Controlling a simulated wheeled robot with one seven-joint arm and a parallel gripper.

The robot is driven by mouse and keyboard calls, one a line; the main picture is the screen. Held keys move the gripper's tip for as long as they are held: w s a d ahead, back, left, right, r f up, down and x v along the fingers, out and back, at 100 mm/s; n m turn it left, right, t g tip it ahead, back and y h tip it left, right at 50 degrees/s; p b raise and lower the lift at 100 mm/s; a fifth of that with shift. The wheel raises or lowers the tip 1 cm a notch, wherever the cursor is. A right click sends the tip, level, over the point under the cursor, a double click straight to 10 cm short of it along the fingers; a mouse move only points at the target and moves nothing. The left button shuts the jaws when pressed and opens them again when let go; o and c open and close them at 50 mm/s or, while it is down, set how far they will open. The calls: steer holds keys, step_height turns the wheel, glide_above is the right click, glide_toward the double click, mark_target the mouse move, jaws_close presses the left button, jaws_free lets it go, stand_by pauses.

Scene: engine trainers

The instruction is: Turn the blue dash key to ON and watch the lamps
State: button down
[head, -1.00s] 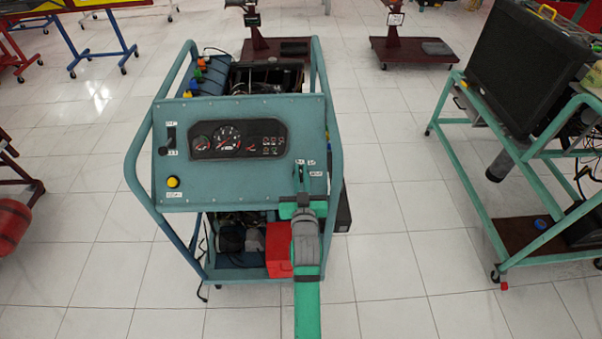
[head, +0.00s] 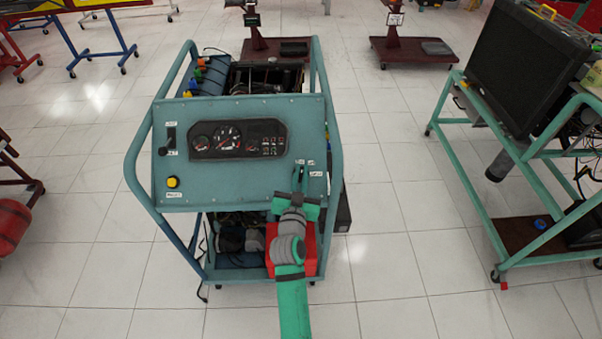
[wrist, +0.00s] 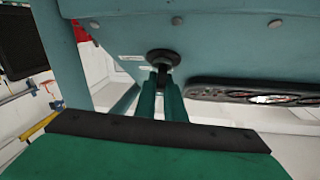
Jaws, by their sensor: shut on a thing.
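The blue trainer's dash (head: 230,180) faces me in the head view. The black key (wrist: 162,70) sits in a round dark switch (wrist: 162,57) in the wrist view. My gripper (wrist: 161,92) is shut on the key's head, its two green fingers close together on it. In the head view my gripper (head: 299,175) is at the dash's right side and hides most of the key. The gauge and lamp cluster (head: 238,140) is left of it. Its small lamp block (head: 271,146) shows pale symbols; I cannot tell which are lit. The key's exact position is unclear.
A yellow button (head: 172,182) and a black switch (head: 170,138) are on the dash's left. A red box (head: 310,258) is low on the frame behind my arm. A green-framed stand (head: 455,165) is at the right, with clear floor between.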

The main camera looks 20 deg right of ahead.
steer(key=shift+m+g+h, duration=0.75)
steer(key=shift+m+h, duration=0.05)
steer(key=shift+m, duration=0.55)
steer(key=shift+m+g+h, duration=0.75)
steer(key=shift+m+h, duration=0.05)
steer(key=shift+m, duration=0.55)
steer(key=shift+s+d+m+g+h, duration=0.1)
steer(key=shift+m+g+h, duration=0.5)
steer(key=shift+m+g, duration=0.55)
steer(key=shift+m, duration=0.35)
steer(key=c, duration=1.8)
jaws_free()
steer(key=shift+c, duration=0.2)
steer(key=v, duration=1)
steer(key=shift+s+a, duration=0.3)
